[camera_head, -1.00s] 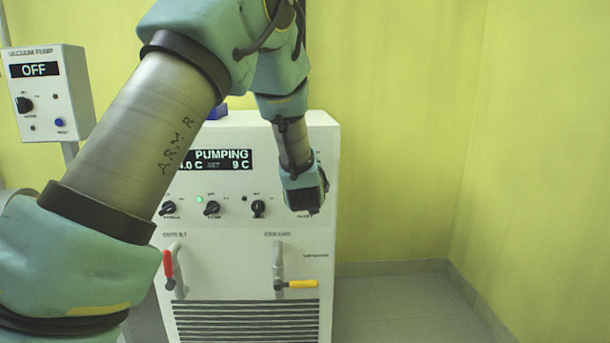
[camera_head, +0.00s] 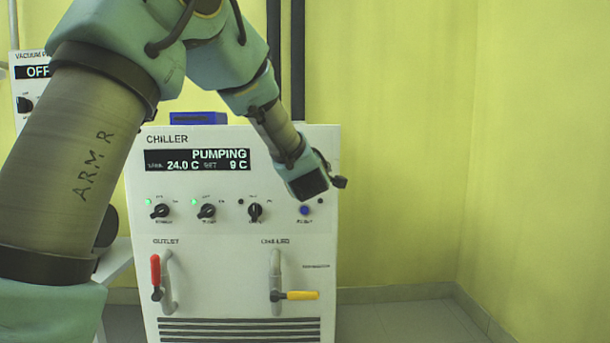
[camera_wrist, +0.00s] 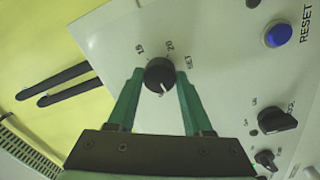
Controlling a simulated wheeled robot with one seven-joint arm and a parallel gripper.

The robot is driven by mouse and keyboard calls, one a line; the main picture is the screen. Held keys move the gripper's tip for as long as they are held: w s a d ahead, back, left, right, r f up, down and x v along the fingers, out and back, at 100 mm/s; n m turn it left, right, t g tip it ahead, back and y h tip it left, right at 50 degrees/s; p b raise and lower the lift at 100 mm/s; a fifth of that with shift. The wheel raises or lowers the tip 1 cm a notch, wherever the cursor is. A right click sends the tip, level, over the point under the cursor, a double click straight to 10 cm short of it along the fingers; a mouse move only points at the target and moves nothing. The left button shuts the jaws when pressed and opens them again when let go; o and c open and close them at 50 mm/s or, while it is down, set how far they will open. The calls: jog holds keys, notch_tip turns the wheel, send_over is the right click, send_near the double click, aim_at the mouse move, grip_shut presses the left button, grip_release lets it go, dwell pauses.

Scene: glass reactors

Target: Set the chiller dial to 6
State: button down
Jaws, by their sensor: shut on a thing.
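The chiller (camera_head: 235,235) is a white cabinet. Its display (camera_head: 197,160) reads PUMPING, 24.0 C, SET 9 C. In the wrist view the round black set dial (camera_wrist: 159,73) sits on the panel, with the marks 15 and 20 beside it and the word SET. A pale pointer line on it faces the gripper side, away from 15 and 20. My gripper (camera_wrist: 160,80) is shut on the dial, one green finger on each side. In the head view my arm's end hides the dial and the fingers.
Black knobs (camera_head: 207,211) and a blue reset button (camera_head: 305,210) are on the panel. A red-handled valve (camera_head: 155,272) and a yellow-handled valve (camera_head: 300,295) stick out below. A blue block (camera_head: 198,118) lies on top. The floor at right is clear.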

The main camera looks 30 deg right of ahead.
jog(key=shift+d+f+n+y+b, duration=0.1)
jog(key=shift+n+y+b, duration=0.2)
jog(key=shift+n+b, duration=3.5)
jog(key=shift+c, duration=1.6)
grip_release()
jog(key=p+v, duration=0.1)
jog(key=v, duration=0.9)
jog(key=shift+s+p, duration=0.3)
jog(key=shift+s, duration=0.1)
jog(key=shift+a+f, duration=0.15)
jog(key=shift+a, duration=0.05)
